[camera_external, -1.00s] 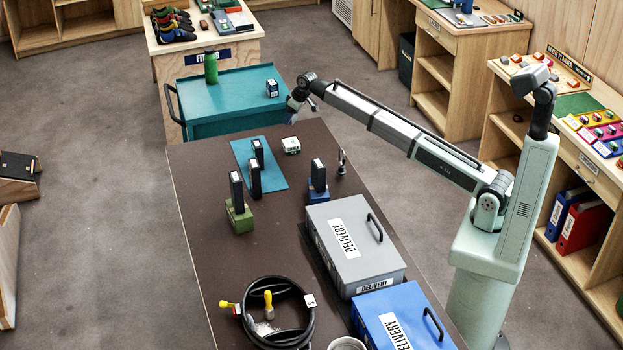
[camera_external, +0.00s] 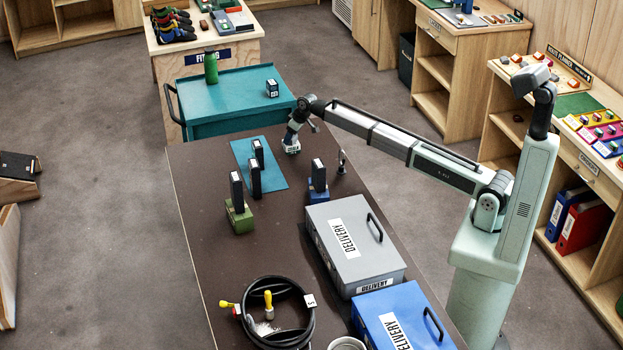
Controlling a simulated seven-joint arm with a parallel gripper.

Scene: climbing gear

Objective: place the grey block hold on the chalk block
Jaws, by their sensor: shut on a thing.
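A small light grey block with dark lettering (camera_external: 291,149), which looks like the grey block hold, is at the far end of the brown table. My gripper (camera_external: 291,140) points down at it and is shut on it; the fingers are small and partly lost against the block. I cannot tell whether the block still touches the table. A small dark blue block with a white label (camera_external: 272,90) stands on the teal cart (camera_external: 232,108) behind the table; it may be the chalk block, but its lettering is too small to read.
A teal mat (camera_external: 270,172) with dark upright pieces (camera_external: 256,180) lies left of my gripper. A green-based piece (camera_external: 240,222), a blue-based piece (camera_external: 317,193) and a small metal item (camera_external: 342,162) stand nearer. Grey (camera_external: 345,252) and blue (camera_external: 385,312) boxes fill the front right. A green bottle (camera_external: 210,68) stands on the cart.

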